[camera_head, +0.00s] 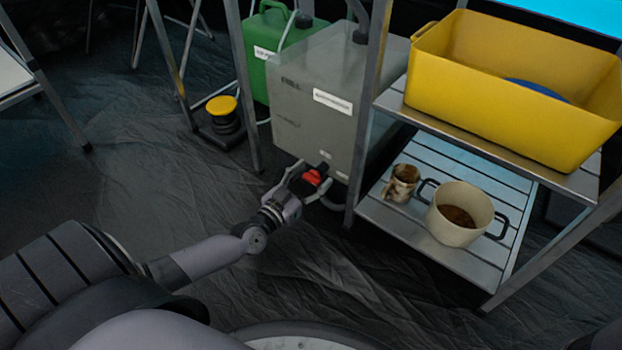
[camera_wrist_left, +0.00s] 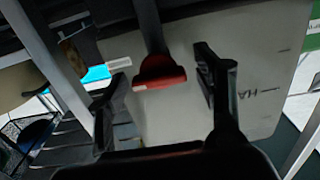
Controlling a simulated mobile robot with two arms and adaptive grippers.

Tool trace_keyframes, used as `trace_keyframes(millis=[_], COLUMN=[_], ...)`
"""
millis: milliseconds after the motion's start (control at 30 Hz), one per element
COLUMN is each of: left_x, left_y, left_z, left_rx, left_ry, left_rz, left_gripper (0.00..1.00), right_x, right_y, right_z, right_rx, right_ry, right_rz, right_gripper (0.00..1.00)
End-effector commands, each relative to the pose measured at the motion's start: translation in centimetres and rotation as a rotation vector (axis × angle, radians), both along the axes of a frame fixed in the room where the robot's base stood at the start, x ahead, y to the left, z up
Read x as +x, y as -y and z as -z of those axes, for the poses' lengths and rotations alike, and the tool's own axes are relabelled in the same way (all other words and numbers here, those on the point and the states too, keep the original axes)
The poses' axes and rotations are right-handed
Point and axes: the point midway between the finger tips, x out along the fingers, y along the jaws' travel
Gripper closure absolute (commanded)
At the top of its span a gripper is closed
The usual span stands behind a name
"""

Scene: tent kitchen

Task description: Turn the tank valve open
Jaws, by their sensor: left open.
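The tank (camera_head: 312,105) is a grey box with a white label, standing on the floor beside the metal shelf. Its valve has a red handle (camera_head: 313,177) low on the front face. My left gripper (camera_head: 309,183) is at the valve, with its fingers open on either side of the red handle. In the left wrist view the red handle (camera_wrist_left: 159,72) sits between the two spread fingers (camera_wrist_left: 157,88), apart from the right-hand one. I cannot tell whether the left-hand finger touches it. My right gripper is not in view.
A metal shelf (camera_head: 470,262) stands right of the tank, its leg close to my left gripper. It holds a yellow tub (camera_head: 500,85), a stained mug (camera_head: 401,184) and a pot (camera_head: 459,214). A green canister (camera_head: 262,50) and a yellow-topped pump (camera_head: 222,107) stand behind left. Floor in front is clear.

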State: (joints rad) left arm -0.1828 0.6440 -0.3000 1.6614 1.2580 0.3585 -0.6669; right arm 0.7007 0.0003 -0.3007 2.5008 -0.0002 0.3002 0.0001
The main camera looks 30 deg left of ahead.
Motion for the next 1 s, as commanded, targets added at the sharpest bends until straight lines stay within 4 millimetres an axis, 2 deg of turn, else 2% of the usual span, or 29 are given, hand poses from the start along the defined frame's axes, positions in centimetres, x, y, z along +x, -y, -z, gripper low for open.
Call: trace_keyframes(millis=[67,800,1000], left_x=[-0.02,-0.06,-0.06], left_y=[-0.01,-0.01,-0.02], left_z=[0.01,0.05,0.02], left_rx=[0.000,0.000,-0.014], left_ry=[0.000,-0.001,-0.002], left_rz=[0.000,0.000,0.000], left_gripper=[0.38,0.87,0.87], right_x=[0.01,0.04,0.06], right_y=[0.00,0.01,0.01], right_z=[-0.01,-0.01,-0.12], right_rx=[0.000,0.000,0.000], right_ry=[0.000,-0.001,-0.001], right_rz=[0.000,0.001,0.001], right_gripper=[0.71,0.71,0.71])
